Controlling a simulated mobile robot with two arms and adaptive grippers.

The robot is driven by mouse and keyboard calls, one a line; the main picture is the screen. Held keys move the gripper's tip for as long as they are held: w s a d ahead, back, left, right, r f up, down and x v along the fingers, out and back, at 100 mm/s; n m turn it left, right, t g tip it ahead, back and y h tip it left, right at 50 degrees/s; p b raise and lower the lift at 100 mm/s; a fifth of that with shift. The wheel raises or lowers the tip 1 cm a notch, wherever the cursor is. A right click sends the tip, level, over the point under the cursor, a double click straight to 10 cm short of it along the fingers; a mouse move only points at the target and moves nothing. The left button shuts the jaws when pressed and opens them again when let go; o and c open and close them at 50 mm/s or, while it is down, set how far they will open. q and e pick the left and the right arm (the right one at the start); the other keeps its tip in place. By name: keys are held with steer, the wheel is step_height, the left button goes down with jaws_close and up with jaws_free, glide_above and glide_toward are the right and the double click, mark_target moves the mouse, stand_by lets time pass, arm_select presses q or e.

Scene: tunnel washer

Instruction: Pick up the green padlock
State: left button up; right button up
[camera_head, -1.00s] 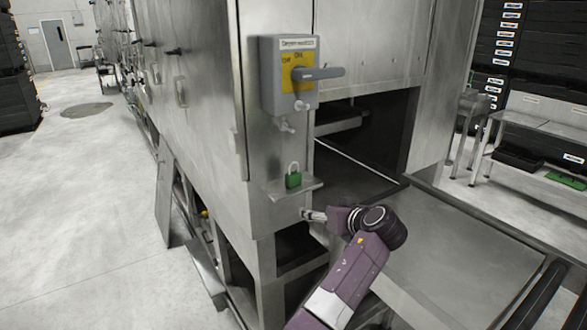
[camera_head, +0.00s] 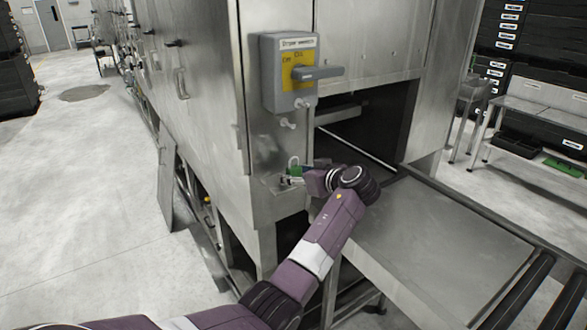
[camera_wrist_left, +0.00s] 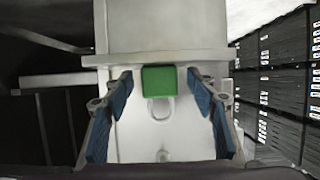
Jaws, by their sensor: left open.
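The green padlock (camera_head: 295,170) with its pale shackle up stands on a small metal ledge (camera_head: 272,184) on the side of the steel machine. In the head view it is partly hidden by my left gripper (camera_head: 291,180), which has come in from the right. In the left wrist view the scene is upside down: the padlock's green body (camera_wrist_left: 159,82) is in the middle, shackle pointing down. The left gripper (camera_wrist_left: 159,77) is open, with one blue-padded finger on each side of the padlock and a gap at both sides. My right gripper is out of view.
A grey switch box (camera_head: 289,80) with a yellow plate and a lever handle is mounted above the padlock, with a small knob (camera_head: 287,124) below it. A flat metal table (camera_head: 440,245) extends from the machine opening on the right.

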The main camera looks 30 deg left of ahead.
arm_select(q)
steer(key=c, duration=1.2)
steer(key=shift+c, duration=0.5)
steer(key=shift+d+r+b, duration=0.25)
steer(key=shift+r+b, duration=0.15)
steer(key=shift+b, duration=0.45)
step_height(320, 180, up, 6)
steer(key=b, duration=0.2)
steer(key=shift+r+b, duration=0.15)
steer(key=shift+b, duration=0.25)
steer(key=s+d+b, duration=0.3)
steer(key=s+d, duration=0.1)
steer(key=d, duration=0.5)
steer(key=s+d+b, duration=0.3)
steer(key=d, duration=0.6)
steer(key=shift+s, duration=0.35)
